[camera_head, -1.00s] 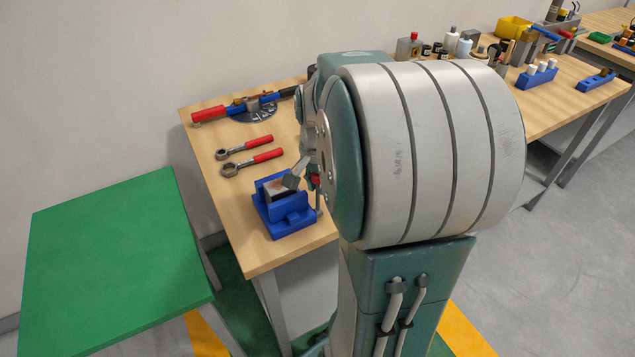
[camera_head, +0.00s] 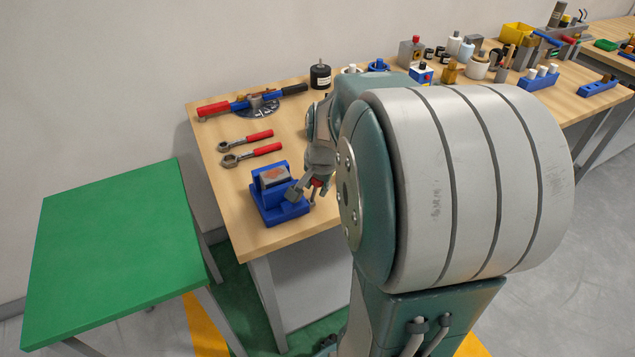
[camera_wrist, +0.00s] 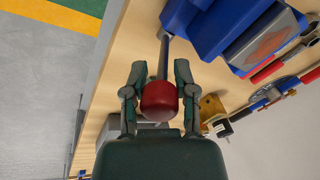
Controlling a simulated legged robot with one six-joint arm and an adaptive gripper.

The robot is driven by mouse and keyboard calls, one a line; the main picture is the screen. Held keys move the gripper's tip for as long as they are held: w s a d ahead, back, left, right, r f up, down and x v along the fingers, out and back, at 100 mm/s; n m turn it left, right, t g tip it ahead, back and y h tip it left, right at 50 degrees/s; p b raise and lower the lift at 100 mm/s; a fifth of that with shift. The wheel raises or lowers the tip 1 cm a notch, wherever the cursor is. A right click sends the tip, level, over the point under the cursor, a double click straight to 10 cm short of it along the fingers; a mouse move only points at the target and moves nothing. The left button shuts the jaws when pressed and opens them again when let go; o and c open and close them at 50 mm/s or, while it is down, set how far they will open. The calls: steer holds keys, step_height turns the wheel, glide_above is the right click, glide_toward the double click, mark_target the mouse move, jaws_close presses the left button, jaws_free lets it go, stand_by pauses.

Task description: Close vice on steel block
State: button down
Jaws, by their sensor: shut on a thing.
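The blue vice (camera_head: 268,214) stands at the near left corner of the wooden bench. A steel block (camera_head: 273,177) with a rusty patch sits between its jaws; whether both jaws touch it I cannot tell. In the wrist view the block (camera_wrist: 262,45) lies at the upper right beside the blue vice body (camera_wrist: 205,25). A grey screw rod (camera_wrist: 163,55) runs from the vice to a red knob (camera_wrist: 159,101). My gripper (camera_wrist: 159,80) is shut on this knob, one finger on each side. In the head view my gripper (camera_head: 307,190) is just right of the vice.
Two red-handled wrenches (camera_head: 252,145) and a red and blue tool (camera_head: 250,103) lie behind the vice. A black cylinder (camera_head: 320,76) stands farther back. A green table (camera_head: 110,250) is at the left. Bottles and blocks crowd the back right.

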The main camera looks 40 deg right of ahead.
steer(key=shift+s+a+f, duration=0.25)
steer(key=shift+s+f, duration=0.3)
steer(key=shift+s, duration=0.3)
steer(key=shift+s+a+f, duration=0.2)
steer(key=shift+s+f, duration=0.35)
steer(key=shift+s, duration=0.25)
steer(key=c, duration=0.7)
jaws_free()
steer(key=shift+o, duration=0.2)
steer(key=shift+r, duration=0.15)
steer(key=v, duration=1.1)
steer(key=shift+r, duration=0.35)
